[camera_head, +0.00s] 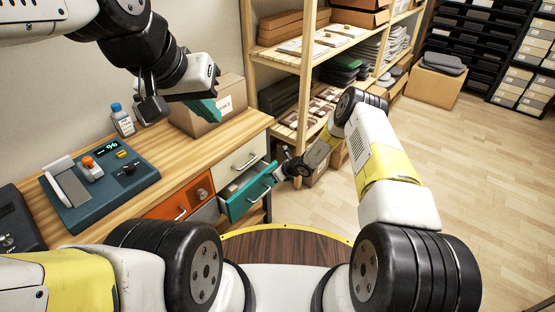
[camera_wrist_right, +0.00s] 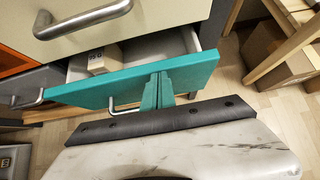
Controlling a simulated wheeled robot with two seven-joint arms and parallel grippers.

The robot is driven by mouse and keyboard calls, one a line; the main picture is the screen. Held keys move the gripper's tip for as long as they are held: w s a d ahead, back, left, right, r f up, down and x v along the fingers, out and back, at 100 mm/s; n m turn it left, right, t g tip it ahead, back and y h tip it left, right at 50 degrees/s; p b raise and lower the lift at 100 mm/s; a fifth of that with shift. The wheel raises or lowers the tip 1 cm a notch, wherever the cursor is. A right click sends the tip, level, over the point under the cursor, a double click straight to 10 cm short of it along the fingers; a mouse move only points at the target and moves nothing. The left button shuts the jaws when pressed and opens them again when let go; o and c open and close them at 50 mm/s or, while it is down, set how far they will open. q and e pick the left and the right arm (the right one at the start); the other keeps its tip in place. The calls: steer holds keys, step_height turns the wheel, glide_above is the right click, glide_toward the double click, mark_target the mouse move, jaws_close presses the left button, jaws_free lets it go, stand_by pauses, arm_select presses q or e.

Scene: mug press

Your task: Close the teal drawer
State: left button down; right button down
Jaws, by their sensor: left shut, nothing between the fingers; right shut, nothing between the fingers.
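The teal drawer (camera_head: 248,196) is partly open under the right end of the wooden bench, and its grey inside shows behind the teal front. In the right wrist view the teal drawer front (camera_wrist_right: 80,94) has a metal handle, and a small box (camera_wrist_right: 103,62) lies inside. My right gripper (camera_head: 277,174) is at the right part of the drawer front. In the right wrist view its teal fingers (camera_wrist_right: 160,90) are shut and empty, at the front beside the handle; contact is hard to tell. My left gripper (camera_head: 207,110) is shut and empty above the bench, beside a cardboard box.
The bench (camera_head: 125,205) holds a blue device (camera_head: 100,180), a bottle (camera_head: 122,120) and the cardboard box (camera_head: 215,118). A white drawer (camera_head: 243,158) sits above the teal one, an orange drawer (camera_head: 180,198) to its left. A wooden shelf (camera_head: 300,60) stands behind. Floor at right is clear.

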arm_select(q)
steer(key=shift+w+a, duration=0.3)
steer(key=shift+a, duration=0.1)
arm_select(e)
steer(key=shift+w+a, duration=0.75)
steer(key=shift+a, duration=0.2)
